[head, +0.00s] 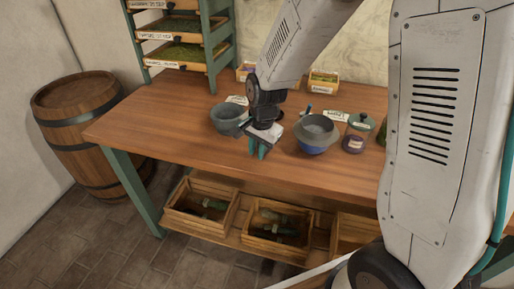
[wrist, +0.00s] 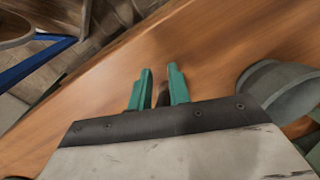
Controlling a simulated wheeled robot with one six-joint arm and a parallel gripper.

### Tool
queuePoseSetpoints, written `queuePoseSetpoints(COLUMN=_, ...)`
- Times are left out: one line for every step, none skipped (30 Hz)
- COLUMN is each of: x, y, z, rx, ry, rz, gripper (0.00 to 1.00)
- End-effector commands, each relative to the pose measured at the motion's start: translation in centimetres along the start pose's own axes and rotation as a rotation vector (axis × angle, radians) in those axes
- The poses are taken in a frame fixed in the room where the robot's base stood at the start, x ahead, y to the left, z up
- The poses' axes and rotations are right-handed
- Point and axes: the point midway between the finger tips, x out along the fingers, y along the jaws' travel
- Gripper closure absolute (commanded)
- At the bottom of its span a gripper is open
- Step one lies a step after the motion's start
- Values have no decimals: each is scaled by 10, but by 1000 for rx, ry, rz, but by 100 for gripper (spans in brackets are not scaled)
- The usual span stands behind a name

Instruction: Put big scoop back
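My gripper (head: 259,151) hangs low over the table top, in front of the grey bowl (head: 227,118). In the wrist view its two teal fingers (wrist: 160,88) stand a little apart, with bare wood ahead of them. A small dark patch shows between the fingers near their base; I cannot tell if it is a shadow or a thing. I cannot clearly make out the big scoop. A small bluish handle-like piece (head: 309,109) shows behind the blue bowl (head: 316,146); I cannot tell what it belongs to.
The wooden table (head: 160,118) is clear at its left. A lidded jar (head: 357,134) stands right of the blue bowl. A tray rack (head: 220,45) stands at the back left, and a barrel (head: 79,105) on the floor. Crates (head: 275,235) sit on the low shelf.

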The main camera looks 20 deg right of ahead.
Motion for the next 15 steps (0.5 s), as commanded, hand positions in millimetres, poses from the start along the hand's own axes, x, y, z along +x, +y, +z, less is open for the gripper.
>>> queuePoseSetpoints(x=0, y=0, z=0, rx=0, ry=0, rz=0, gripper=66)
queuePoseSetpoints(x=0, y=0, z=0, rx=0, ry=0, rz=0, gripper=64)
queuePoseSetpoints(x=0, y=0, z=0, rx=0, ry=0, rz=0, gripper=64)
queuePoseSetpoints(x=0, y=0, z=0, rx=0, ry=0, rz=0, gripper=64)
queuePoseSetpoints(x=0, y=0, z=0, rx=0, ry=0, rz=0, gripper=64)
queuePoseSetpoints(x=0, y=0, z=0, rx=0, ry=0, rz=0, gripper=64)
queuePoseSetpoints(x=0, y=0, z=0, rx=0, ry=0, rz=0, gripper=64)
queuePoseSetpoints(x=0, y=0, z=0, rx=0, ry=0, rz=0, gripper=64)
queuePoseSetpoints(x=-1, y=0, z=0, rx=0, ry=0, rz=0, gripper=64)
queuePoseSetpoints(x=-1, y=0, z=0, rx=0, ry=0, rz=0, gripper=64)
queuePoseSetpoints(x=-2, y=0, z=0, rx=0, ry=0, rz=-1, gripper=64)
queuePoseSetpoints(x=-5, y=-1, z=0, rx=0, ry=1, rz=-1, gripper=64)
queuePoseSetpoints(x=-8, y=-1, z=0, rx=0, ry=1, rz=-2, gripper=64)
queuePoseSetpoints(x=-11, y=-1, z=0, rx=0, ry=1, rz=-2, gripper=64)
queuePoseSetpoints(x=-17, y=-1, z=0, rx=0, ry=2, rz=-4, gripper=64)
